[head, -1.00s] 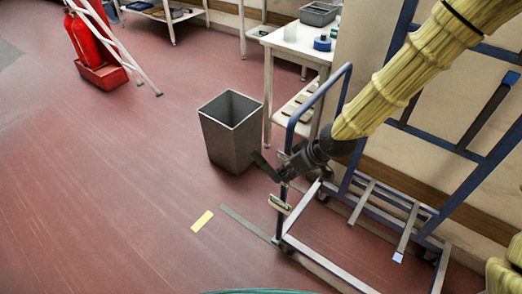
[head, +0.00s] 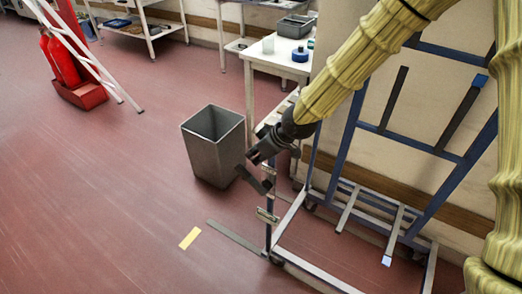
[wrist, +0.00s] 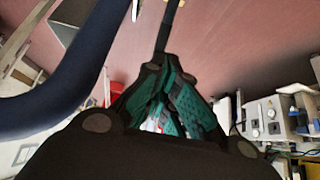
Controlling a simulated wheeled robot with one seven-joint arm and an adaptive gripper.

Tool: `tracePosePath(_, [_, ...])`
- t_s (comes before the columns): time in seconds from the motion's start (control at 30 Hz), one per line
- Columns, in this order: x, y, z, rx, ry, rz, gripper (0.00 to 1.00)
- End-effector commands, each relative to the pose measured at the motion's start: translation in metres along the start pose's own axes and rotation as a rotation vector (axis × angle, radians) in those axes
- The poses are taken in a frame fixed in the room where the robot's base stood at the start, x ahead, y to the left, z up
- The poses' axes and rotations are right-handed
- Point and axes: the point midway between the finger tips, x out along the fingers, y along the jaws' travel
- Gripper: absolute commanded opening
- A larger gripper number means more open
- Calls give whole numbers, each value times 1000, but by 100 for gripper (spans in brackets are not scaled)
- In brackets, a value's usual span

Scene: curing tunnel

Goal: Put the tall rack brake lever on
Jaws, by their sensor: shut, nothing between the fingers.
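The tall rack (head: 342,150) is a blue tube frame on the right, by the wall. Its brake lever (head: 254,180) is a dark bar on the near left post. It slants from upper left down to the post. My gripper (head: 252,157) is just above the lever and appears apart from it. In the wrist view the green-padded fingers (wrist: 165,95) are together and empty. A dark bar (wrist: 171,25), seemingly the lever, shows beyond the fingertips. A thick blue rack tube (wrist: 75,75) runs along the left there.
A grey bin (head: 212,145) stands just left of the rack. A white table (head: 265,60) with a tray and blue tape is behind it. Red extinguishers (head: 65,65) and a white ladder are at upper left.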

Motion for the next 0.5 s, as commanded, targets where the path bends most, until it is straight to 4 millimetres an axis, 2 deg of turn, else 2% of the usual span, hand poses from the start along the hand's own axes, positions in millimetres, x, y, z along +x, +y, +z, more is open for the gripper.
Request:
tracePosePath(0.3, [45,-1,0,-1,-2,-1,0])
tracePosePath(0.5, [64,0,0,0,-1,0,0])
